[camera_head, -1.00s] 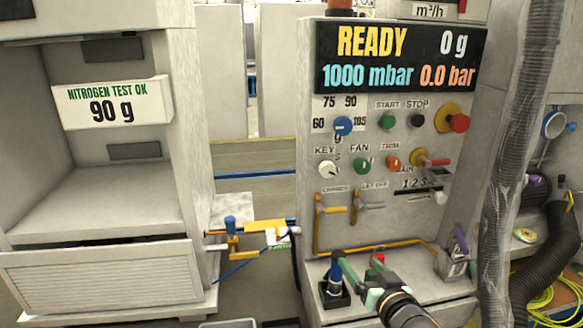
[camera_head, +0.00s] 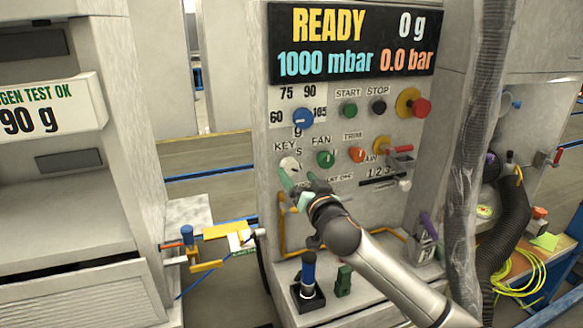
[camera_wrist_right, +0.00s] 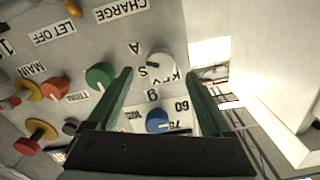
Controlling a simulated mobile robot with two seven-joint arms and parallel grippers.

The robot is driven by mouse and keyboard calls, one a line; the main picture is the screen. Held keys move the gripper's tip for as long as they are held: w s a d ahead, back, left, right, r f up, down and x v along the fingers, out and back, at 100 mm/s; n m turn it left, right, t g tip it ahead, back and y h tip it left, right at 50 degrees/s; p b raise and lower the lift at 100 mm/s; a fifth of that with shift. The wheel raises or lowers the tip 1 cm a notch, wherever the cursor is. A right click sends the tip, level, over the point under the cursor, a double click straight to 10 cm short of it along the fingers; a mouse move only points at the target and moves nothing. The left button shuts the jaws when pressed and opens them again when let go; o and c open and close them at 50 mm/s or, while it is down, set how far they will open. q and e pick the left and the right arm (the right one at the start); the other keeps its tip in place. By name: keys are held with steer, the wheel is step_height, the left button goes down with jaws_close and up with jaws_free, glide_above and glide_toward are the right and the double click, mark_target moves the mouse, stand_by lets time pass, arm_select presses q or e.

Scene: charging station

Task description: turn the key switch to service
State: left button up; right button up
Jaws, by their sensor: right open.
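The key switch (camera_head: 289,163) is a round white knob under the word KEY on the grey panel, left of the green FAN knob. An S mark shows at its upper right. In the right wrist view the key switch (camera_wrist_right: 160,66) lies ahead, between the two green fingers. My right gripper (camera_head: 298,180) is open, with its fingertips just below the knob in the head view and hiding its lower edge. I cannot tell whether the fingers touch it. My left gripper is not in view.
Green FAN (camera_head: 325,158) and orange TRIM (camera_head: 357,155) knobs sit to the right. A blue dial (camera_head: 303,118) is just above. Yellow pipework (camera_head: 283,222) runs below. A wrapped hose (camera_head: 476,150) hangs at the right.

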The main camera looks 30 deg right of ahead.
mark_target(291, 168)
steer(key=shift+x, duration=2.25)
jaws_close()
